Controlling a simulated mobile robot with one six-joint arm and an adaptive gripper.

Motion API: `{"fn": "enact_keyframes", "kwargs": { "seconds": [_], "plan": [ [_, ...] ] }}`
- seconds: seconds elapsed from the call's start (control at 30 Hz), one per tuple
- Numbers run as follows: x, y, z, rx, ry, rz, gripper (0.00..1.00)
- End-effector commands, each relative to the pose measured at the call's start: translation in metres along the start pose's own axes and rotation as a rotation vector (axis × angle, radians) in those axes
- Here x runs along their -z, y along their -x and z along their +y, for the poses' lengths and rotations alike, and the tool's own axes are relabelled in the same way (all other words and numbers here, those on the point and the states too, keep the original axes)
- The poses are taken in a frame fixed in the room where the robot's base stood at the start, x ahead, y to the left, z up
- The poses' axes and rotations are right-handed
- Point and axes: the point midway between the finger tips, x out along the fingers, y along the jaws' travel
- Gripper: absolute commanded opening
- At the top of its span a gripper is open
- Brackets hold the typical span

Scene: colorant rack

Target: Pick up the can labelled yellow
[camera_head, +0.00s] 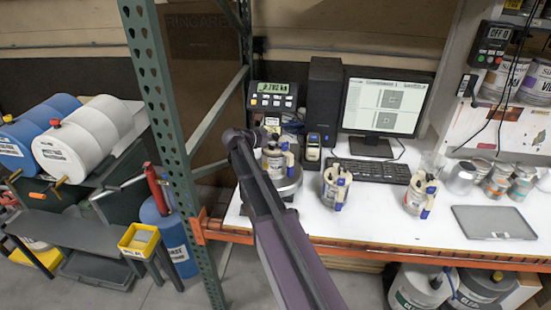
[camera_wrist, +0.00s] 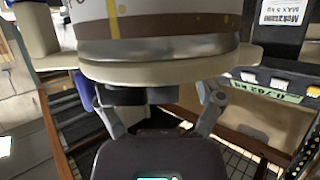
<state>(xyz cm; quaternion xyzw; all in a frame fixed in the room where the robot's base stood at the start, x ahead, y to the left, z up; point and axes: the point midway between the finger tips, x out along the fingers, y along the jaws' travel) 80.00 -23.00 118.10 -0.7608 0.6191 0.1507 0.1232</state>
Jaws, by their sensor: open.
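Three similar cans with blue-and-yellow handles are on the white bench in the head view: one on the scale (camera_head: 275,160), one in the middle (camera_head: 336,187), one on the right (camera_head: 422,197). Their labels are too small to read. My gripper (camera_head: 240,137) is at the left of the can on the scale, at about its height. In the wrist view, a pale can (camera_wrist: 155,22) with yellow-orange marks and a grey-brown band fills the top, very close. My gripper (camera_wrist: 155,97) is open there, its grey fingers spread below the can. The fingertips are partly hidden; I cannot tell whether they touch it.
The scale display (camera_head: 272,97) stands behind the scale. A green rack post (camera_head: 165,120) is left of my arm. A keyboard (camera_head: 372,171), a monitor (camera_head: 383,102) and a flat grey tablet (camera_head: 493,222) occupy the bench. Small tins (camera_head: 497,178) stand at right.

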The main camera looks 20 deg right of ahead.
Motion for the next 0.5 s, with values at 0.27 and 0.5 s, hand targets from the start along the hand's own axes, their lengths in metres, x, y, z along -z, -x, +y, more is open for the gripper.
{"fn": "enact_keyframes", "kwargs": {
  "seconds": [0.27,0.5],
  "plan": [
    [0.0000,-0.0001,0.0001,0.000,0.000,0.000,0.47],
    [0.0006,0.0000,0.0002,-0.001,0.001,0.002,0.00]
  ]
}}
